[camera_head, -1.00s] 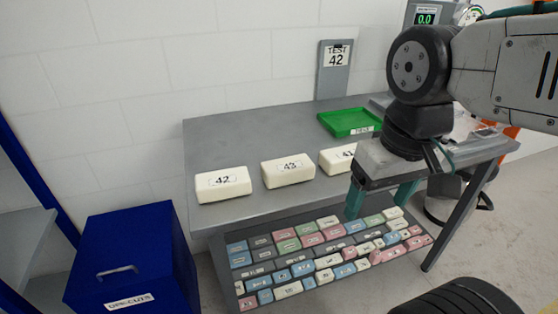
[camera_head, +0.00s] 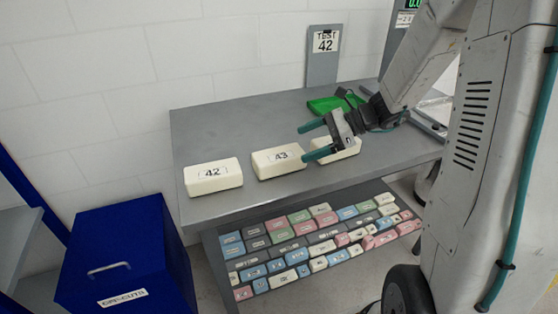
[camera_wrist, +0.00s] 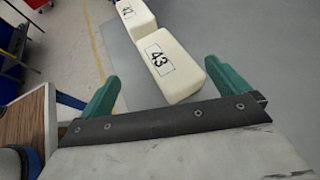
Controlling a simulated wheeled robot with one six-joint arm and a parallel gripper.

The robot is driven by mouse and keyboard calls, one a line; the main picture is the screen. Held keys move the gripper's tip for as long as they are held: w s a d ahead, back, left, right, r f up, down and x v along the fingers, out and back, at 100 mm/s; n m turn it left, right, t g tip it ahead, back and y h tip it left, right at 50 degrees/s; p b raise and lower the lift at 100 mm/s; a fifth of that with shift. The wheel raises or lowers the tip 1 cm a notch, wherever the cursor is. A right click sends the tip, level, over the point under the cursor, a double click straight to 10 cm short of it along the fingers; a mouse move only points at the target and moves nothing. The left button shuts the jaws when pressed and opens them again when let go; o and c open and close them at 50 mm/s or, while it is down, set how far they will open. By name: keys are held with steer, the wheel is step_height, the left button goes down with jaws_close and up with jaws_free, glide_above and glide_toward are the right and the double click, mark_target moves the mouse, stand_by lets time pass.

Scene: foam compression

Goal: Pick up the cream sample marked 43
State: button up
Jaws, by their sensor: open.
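The cream sample marked 43 (camera_head: 277,162) lies flat on the grey table, in the middle of a row of cream blocks. In the wrist view the same sample (camera_wrist: 172,66) shows between and beyond the fingertips, its number turned sideways. My gripper (camera_head: 305,143) is open and empty, with its teal fingers pointing left towards sample 43 from its right side. In the wrist view the fingers (camera_wrist: 160,75) stand on either side of the sample's near end. I cannot tell how far above the table they are.
The cream sample 42 (camera_head: 213,177) lies left of 43. A third cream block (camera_head: 340,150) is partly hidden by my gripper. A green tray (camera_head: 325,104) and a TEST 42 sign (camera_head: 323,55) are behind. Colored blocks (camera_head: 300,235) fill the lower shelf. A blue bin (camera_head: 125,255) stands left.

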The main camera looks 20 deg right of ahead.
mark_target(281, 153)
steer(key=shift+w+d+f+m, duration=0.15)
steer(key=shift+w+f+m, duration=0.15)
steer(key=x, duration=0.7)
steer(key=shift+w+f, duration=0.1)
steer(key=shift+f, duration=0.2)
steer(key=c, duration=1.2)
